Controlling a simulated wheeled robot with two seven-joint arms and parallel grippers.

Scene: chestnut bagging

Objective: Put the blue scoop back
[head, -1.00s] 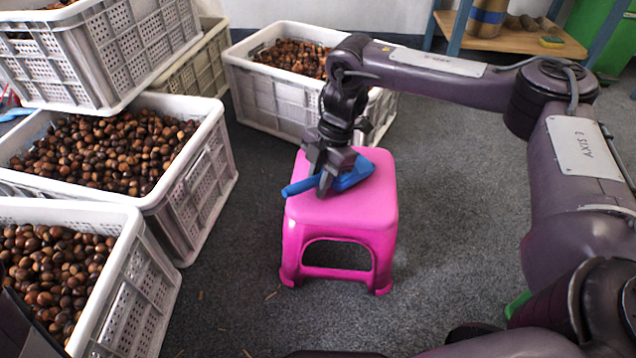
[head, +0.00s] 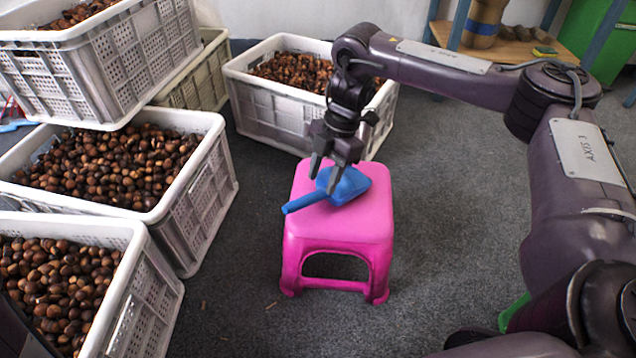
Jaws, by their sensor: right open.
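The blue scoop (head: 350,187) lies on the seat of the pink stool (head: 362,223), its handle pointing left and slightly over the seat's left edge. My right gripper (head: 325,180) is open just above the scoop, its fingers partly in front of it. The fingertips look apart from the handle, though the exact gap is hard to judge. My left gripper is not in view.
Crates full of chestnuts stand at the left, including a near crate (head: 141,290) and a middle crate (head: 197,200). Another crate (head: 262,108) stands behind the stool. A wooden shelf (head: 505,52) is at the back right. The grey floor (head: 455,200) right of the stool is clear.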

